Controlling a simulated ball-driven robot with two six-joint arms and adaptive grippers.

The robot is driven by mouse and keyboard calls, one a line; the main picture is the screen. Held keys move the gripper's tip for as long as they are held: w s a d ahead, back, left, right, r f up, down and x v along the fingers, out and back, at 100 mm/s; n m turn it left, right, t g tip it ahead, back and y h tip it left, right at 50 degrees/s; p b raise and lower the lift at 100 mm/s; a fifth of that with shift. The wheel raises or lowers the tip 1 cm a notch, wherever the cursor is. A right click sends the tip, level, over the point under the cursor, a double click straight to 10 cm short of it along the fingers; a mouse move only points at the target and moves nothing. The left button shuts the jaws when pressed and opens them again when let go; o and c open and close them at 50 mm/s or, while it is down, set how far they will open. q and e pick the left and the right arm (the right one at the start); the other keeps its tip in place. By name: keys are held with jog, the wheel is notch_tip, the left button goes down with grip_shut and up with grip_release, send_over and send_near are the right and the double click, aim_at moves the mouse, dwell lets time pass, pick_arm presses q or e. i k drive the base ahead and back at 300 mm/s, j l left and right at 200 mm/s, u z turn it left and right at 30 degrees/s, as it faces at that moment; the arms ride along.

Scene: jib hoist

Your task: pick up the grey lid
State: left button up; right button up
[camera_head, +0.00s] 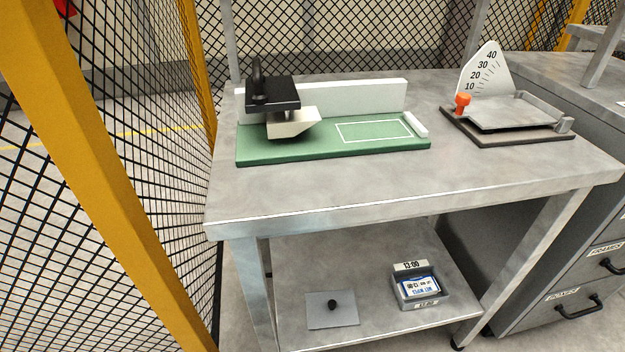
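The grey lid (333,311) is a flat square plate with a small black knob on top. It lies flat on the lower shelf of the metal table, left of a small grey box. Nothing rests on it. Neither of my grippers shows in the head view.
The grey box (420,287) marked 13:00 holds a blue and white card. The tabletop (340,195) above bears a green board (380,149) with a black-topped press and a tilting plate with an angle scale (482,72). A yellow post and mesh fence stand left; drawers (590,265) stand right.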

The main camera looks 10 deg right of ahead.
aim_at(336, 307)
jog(key=z, duration=1.05)
jog(key=j+u, duration=0.1)
jog(key=j, duration=0.3)
jog(key=i+j+u, duration=0.1)
jog(key=j, duration=0.25)
